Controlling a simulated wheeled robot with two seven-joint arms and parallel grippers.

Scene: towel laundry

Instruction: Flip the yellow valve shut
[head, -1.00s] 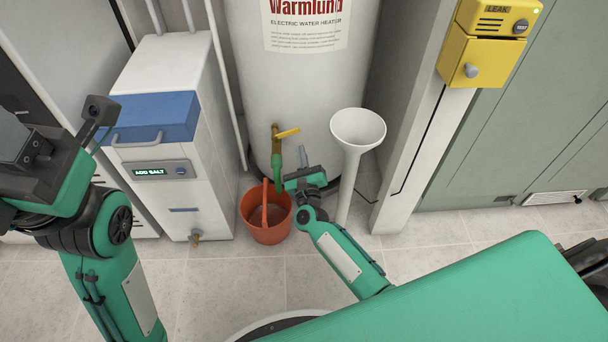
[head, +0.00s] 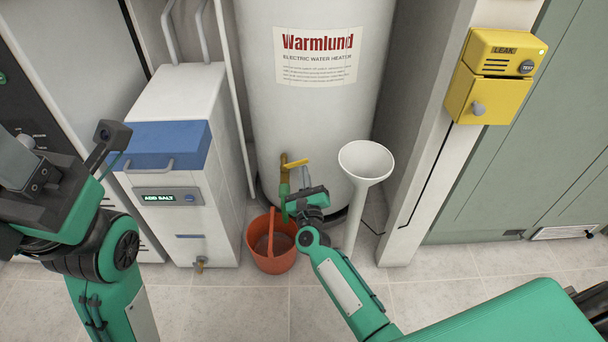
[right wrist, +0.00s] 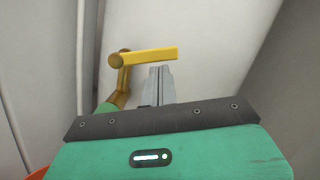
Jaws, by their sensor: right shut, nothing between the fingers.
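The yellow valve lever (head: 296,164) sits on a brass tap (head: 284,167) at the lower front of the white water heater (head: 300,110). It sticks out to the right, crosswise to the downward spout. In the right wrist view the lever (right wrist: 150,55) runs nearly level from its brass pivot. My right gripper (head: 305,175) is shut and empty. Its grey fingertips (right wrist: 160,70) show just below the lever's middle; I cannot tell whether they touch it. My left arm is at the left edge, and its fingers are not visible.
An orange bucket (head: 272,262) stands on the floor under the tap. A white funnel-topped standpipe (head: 366,162) rises close to the right of my right gripper. A white cabinet (head: 205,225) with a blue top band stands left. A yellow leak alarm box (head: 490,75) hangs at upper right.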

